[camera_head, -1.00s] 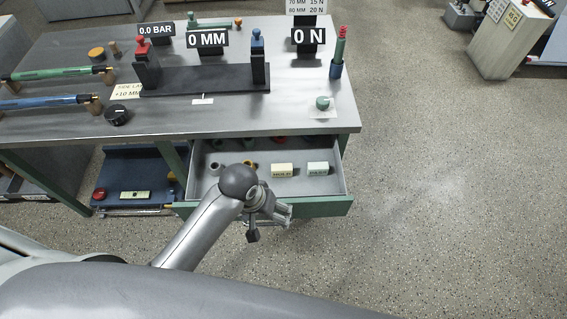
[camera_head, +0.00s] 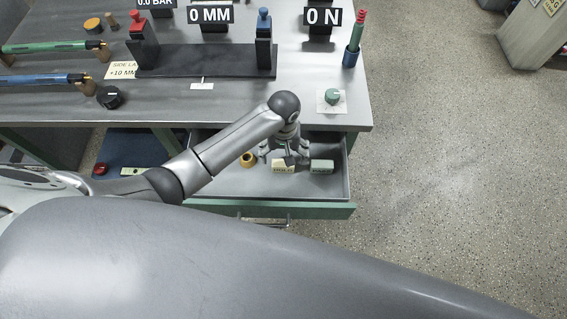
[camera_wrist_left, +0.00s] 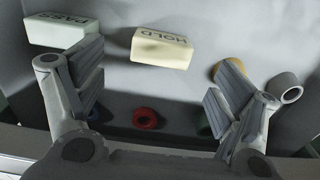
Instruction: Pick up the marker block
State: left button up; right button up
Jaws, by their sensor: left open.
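The open drawer holds two labelled marker blocks. The cream block marked HOLD (camera_head: 283,166) lies in the drawer, partly covered by my left gripper in the head view; it shows whole in the left wrist view (camera_wrist_left: 161,48). The pale green block marked PASS (camera_wrist_left: 62,31) lies beside it, also in the head view (camera_head: 321,166). My left gripper (camera_head: 288,157) is over the drawer. In the left wrist view its fingers (camera_wrist_left: 155,92) are spread and empty, with the HOLD block ahead between them and the PASS block beyond the left finger. My right gripper is not in view.
The drawer front (camera_head: 325,211) and side walls surround the blocks. An orange ring (camera_head: 247,159), a red ring (camera_wrist_left: 146,118) and a grey ring (camera_wrist_left: 285,87) lie in the drawer. The tabletop edge overhangs the drawer's back. A green knob (camera_head: 332,97) sits above on the table.

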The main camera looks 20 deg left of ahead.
aim_at(283, 161)
pick_arm(q)
jog(key=shift+f, duration=0.55)
jog(key=shift+w+f, duration=0.1)
jog(key=shift+f, duration=0.15)
jog(key=f, duration=0.4)
jog(key=shift+w+a, duration=0.15)
jog(key=shift+a, duration=0.05)
jog(key=shift+f, duration=0.5)
jog(key=shift+c, duration=0.7)
jog(key=c, duration=0.9)
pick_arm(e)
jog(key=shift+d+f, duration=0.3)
